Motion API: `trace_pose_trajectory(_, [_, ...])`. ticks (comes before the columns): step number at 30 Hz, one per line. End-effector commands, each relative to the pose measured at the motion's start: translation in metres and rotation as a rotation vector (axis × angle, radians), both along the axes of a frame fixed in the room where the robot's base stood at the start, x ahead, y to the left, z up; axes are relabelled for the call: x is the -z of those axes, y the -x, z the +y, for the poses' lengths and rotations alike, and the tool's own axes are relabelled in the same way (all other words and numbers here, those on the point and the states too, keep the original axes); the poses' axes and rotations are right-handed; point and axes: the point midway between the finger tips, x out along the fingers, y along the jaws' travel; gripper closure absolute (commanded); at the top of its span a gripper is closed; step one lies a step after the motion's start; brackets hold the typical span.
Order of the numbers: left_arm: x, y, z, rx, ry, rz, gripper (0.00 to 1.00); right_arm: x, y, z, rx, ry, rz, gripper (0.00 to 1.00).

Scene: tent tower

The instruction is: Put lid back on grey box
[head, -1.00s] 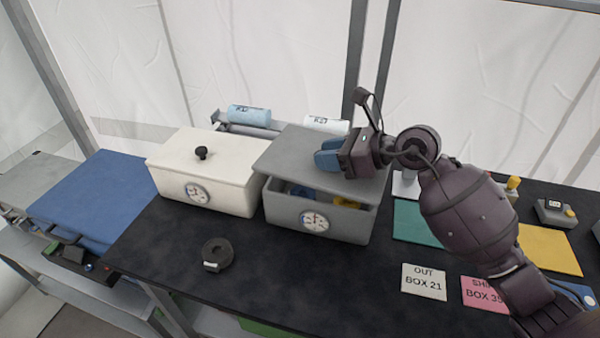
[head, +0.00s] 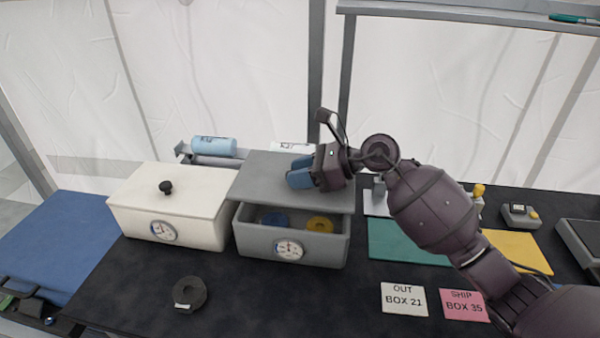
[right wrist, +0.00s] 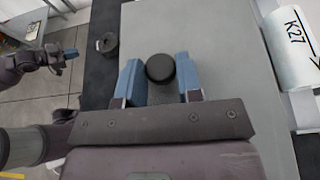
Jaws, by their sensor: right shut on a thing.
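The grey box (head: 260,246) stands on the dark table with a round dial on its front. Its front part is open, showing a blue ring (head: 275,219) and a yellow ring (head: 320,224) inside. The flat grey lid (head: 262,180) is above the rear of the box, with its front edge behind and above the box's front rim. My right gripper (head: 300,174) is at the lid's top. In the right wrist view its blue fingers are on either side of the black knob (right wrist: 160,68). My left gripper (right wrist: 70,53) shows small at the left of that view, jaw state unclear.
A lidded white box (head: 140,222) stands close on the left. A black ring (head: 189,294) lies in front. Blue and white rolls (head: 213,147) are behind. A teal mat (head: 395,245) and label cards (head: 404,299) lie to the right.

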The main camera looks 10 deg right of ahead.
Motion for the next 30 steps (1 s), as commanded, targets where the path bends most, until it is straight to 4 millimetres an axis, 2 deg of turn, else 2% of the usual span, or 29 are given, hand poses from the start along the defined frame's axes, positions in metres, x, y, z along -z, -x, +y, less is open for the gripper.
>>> trace_pose_trajectory(18, [0.038,0.001,-0.001,0.004,0.000,0.017,1.00,0.049,0.000,0.000,-0.001,0.000,0.003,0.95])
trace_pose_trajectory(30, [0.043,0.002,-0.001,0.003,0.000,0.022,1.00,0.056,0.000,0.001,-0.001,-0.001,0.000,0.95])
